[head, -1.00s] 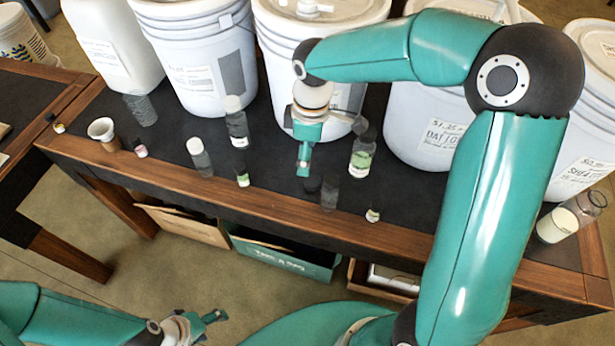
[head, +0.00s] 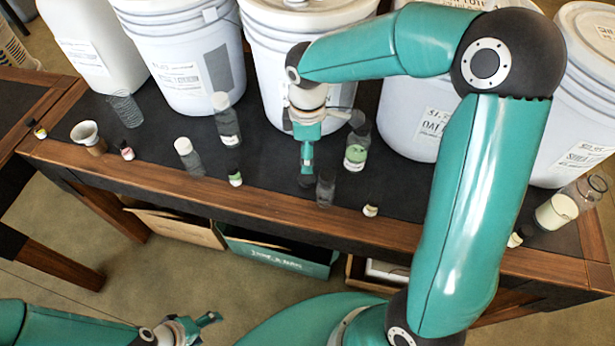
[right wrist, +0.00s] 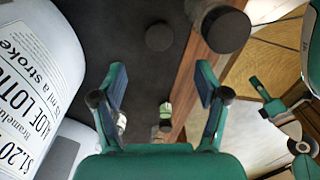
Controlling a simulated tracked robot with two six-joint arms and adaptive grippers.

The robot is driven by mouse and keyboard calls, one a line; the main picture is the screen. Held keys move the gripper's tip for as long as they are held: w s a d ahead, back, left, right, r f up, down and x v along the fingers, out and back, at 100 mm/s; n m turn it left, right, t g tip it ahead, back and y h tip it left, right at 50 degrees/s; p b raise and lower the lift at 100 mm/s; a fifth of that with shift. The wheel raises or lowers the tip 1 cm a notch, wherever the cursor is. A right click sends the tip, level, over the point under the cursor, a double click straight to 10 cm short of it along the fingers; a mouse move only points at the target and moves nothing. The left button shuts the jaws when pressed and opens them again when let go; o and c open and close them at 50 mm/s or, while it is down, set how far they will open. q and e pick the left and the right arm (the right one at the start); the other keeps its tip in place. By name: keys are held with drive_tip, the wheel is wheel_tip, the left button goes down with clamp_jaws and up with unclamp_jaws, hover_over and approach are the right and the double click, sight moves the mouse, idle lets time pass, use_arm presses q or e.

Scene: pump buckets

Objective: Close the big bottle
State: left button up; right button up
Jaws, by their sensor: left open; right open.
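A clear bottle with a green label (head: 356,155) and a dark top stands on the table, just right of my right gripper (head: 307,170) in the head view. A shorter dark, see-through bottle (head: 325,188) stands near the front edge. I cannot tell which is the big bottle. My left gripper (head: 208,319) is open and empty, low in front of the table.
Large white buckets (head: 185,62) line the back of the table. Other small bottles (head: 226,120), vials (head: 235,178) and a cup (head: 88,137) stand to the left. Boxes (head: 280,252) are under the table (head: 230,207).

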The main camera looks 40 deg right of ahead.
hover_over(307, 177)
drive_tip(key=shift+s+f, duration=0.1)
drive_tip(key=shift+f, duration=2.2)
drive_tip(key=shift+f, duration=2.6)
drive_tip(key=shift+c, duration=0.2)
drive_tip(key=c, duration=0.7)
